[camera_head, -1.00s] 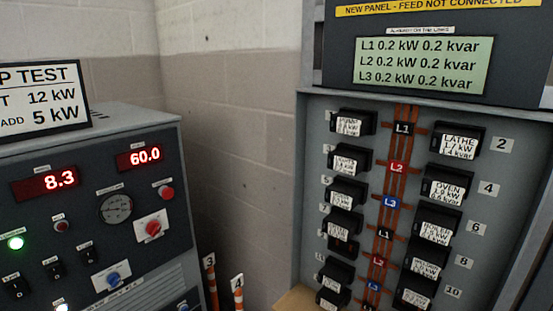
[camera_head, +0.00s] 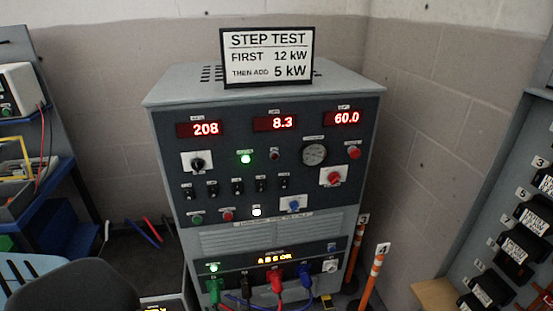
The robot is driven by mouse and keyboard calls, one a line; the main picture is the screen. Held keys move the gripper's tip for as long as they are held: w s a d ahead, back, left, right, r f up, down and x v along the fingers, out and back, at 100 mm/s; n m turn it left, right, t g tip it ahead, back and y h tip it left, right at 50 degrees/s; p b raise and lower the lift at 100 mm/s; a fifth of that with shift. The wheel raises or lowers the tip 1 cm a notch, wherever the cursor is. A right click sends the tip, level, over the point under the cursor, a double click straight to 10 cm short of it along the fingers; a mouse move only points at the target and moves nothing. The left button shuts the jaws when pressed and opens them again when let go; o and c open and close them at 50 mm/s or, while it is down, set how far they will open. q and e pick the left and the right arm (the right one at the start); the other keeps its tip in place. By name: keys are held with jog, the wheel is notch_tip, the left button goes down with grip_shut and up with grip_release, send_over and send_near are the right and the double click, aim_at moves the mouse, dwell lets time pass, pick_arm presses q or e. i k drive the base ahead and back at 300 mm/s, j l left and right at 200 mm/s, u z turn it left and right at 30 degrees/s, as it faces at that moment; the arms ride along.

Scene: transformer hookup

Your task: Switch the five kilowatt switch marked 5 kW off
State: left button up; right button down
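The grey test cabinet (camera_head: 165,150) stands in the middle of the head view. Its front has a row of several small black toggle switches (camera_head: 237,186). Their labels are too small to read, so I cannot tell which one is marked 5 kW, nor which way each lever points. A green lamp (camera_head: 246,158) is lit above the row, and a white lamp (camera_head: 256,212) is lit below it. The red readouts show 208 (camera_head: 205,129), 8.3 (camera_head: 281,123) and 60.0 (camera_head: 343,118). Neither of my grippers is in view.
A sign (camera_head: 268,57) on top reads STEP TEST, first 12 kW, then add 5 kW. Coloured plugs (camera_head: 276,281) sit at the cabinet's foot. Orange posts (camera_head: 371,278) and a breaker panel (camera_head: 512,130) are at right. A blue shelf (camera_head: 52,185) is at left.

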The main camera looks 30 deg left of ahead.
aim_at(237, 188)
jog(key=u, duration=1.05)
